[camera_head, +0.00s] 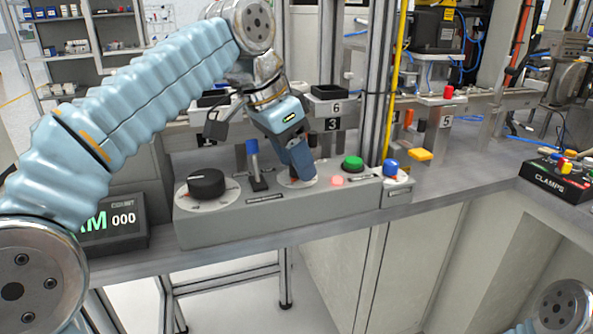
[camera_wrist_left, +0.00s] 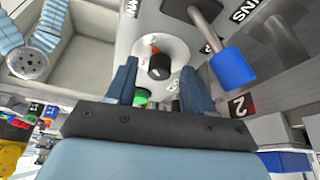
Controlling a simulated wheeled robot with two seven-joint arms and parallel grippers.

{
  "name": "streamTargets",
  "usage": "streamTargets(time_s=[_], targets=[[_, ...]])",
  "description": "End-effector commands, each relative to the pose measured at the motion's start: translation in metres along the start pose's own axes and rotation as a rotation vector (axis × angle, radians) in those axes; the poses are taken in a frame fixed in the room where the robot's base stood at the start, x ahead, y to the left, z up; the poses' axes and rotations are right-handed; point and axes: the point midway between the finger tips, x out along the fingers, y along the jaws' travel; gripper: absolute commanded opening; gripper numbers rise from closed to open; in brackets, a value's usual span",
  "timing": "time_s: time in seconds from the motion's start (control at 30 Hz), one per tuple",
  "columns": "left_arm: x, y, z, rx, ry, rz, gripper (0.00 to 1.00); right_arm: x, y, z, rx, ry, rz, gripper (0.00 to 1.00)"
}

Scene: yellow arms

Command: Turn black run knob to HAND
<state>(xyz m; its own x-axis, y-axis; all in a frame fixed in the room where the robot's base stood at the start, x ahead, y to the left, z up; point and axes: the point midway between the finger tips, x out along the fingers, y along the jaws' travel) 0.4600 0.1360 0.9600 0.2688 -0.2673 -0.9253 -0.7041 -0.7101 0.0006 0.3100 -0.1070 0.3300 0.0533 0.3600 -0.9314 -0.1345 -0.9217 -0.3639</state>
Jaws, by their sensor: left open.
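A small black knob (camera_wrist_left: 160,68) on a round white plate (camera_wrist_left: 176,50) shows in the left wrist view, between the tips of my left gripper (camera_wrist_left: 158,68). A red-orange mark shows on the plate beside it. The gripper is open, with one finger on each side of the knob; I cannot tell whether either touches it. In the head view my left gripper (camera_head: 300,175) points down at the middle of the grey control box (camera_head: 240,226) and hides this knob. My right gripper is out of view.
The box also carries a large black dial (camera_head: 206,183), a blue-tipped lever (camera_head: 252,147) close left of the gripper, a green button (camera_head: 352,163) and a lit red button (camera_head: 337,182). A blue button (camera_head: 391,167) is at right. A display (camera_head: 115,222) stands left.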

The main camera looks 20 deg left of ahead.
Motion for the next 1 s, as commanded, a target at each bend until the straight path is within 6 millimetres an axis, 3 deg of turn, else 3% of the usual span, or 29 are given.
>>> streamTargets(time_s=[0.37,0.7,1.0], targets=[[0.0012,0.0001,0.0018,0.0,0.002,0.0,0.51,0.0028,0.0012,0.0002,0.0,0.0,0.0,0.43],[0.0011,0.0002,0.0018,0.0,0.002,0.0,0.0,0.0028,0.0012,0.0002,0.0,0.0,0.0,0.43],[0.0004,0.0005,0.0016,-0.029,0.003,-0.012,0.0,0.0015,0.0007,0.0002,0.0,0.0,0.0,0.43]])
